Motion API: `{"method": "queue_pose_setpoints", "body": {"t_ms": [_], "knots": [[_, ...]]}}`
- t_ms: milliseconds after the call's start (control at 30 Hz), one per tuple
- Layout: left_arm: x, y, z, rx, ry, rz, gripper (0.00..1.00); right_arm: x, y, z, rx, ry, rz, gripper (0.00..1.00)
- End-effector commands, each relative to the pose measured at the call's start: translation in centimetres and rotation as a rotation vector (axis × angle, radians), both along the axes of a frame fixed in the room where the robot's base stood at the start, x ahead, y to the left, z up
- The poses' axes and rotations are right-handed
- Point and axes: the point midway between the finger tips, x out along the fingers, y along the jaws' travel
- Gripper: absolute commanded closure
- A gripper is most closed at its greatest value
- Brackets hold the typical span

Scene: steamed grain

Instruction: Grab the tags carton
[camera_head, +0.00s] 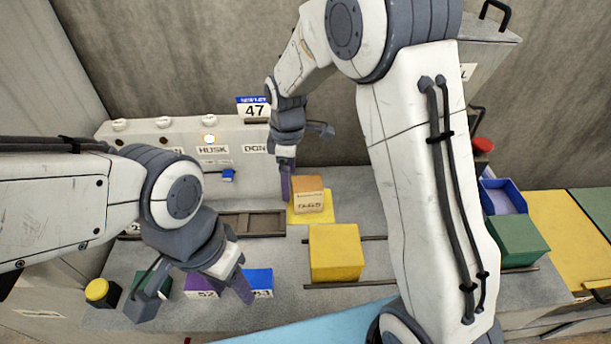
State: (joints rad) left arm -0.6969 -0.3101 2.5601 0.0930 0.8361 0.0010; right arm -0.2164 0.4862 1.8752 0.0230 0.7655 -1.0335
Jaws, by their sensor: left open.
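The tags carton (308,202) appears to be the small brown box with a printed label, which is too blurred to read surely. It sits on a yellow pad (326,216) at the back middle of the grey bench. My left gripper (193,296) is open and empty, over the front left of the bench by the purple and blue boxes, apart from the carton. My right gripper (302,160) is just left of and above the carton, with one purple finger pointing down near its left side. I cannot tell whether it touches the carton or how wide its jaws are.
A yellow box (336,252) stands in front of the carton. A purple box (202,283) and a blue box (259,281) stand front left. A green box (516,240) and blue tray (503,196) are at right. A white panel (160,137) stands behind.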

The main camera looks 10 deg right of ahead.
Motion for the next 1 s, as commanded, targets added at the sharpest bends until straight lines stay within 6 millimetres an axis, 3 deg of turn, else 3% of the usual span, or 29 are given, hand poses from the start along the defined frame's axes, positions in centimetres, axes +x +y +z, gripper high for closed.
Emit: {"method": "queue_pose_setpoints", "body": {"t_ms": [33, 100, 300, 600, 767, 1000], "knots": [[0.0, 0.0, 1.4, 0.0, 0.0, 0.0, 0.5, 1.9, -1.7, -0.5, -0.007, 0.009, 0.039, 0.0], [0.0, 0.0, 2.0, 0.0, 0.0, 0.0, 0.5, 3.9, -3.5, -1.7, -0.011, 0.008, 0.101, 0.0], [0.0, 0.0, 2.8, 0.0, 0.0, 0.001, 0.5, 6.3, -6.4, -4.1, -0.019, 0.011, 0.2, 0.0], [0.0, 0.0, 4.0, 0.0, 0.0, 0.001, 0.5, 6.5, -6.6, -8.4, -0.02, 0.012, 0.213, 0.0], [0.0, 0.0, 4.3, 0.0, 0.0, 0.001, 0.5, 6.5, -6.6, -9.5, -0.019, 0.011, 0.212, 0.0], [0.0, 0.0, 6.5, 0.0, 0.0, 0.002, 0.5, 6.5, -6.3, -12.2, -0.02, 0.013, 0.212, 0.0]]}}
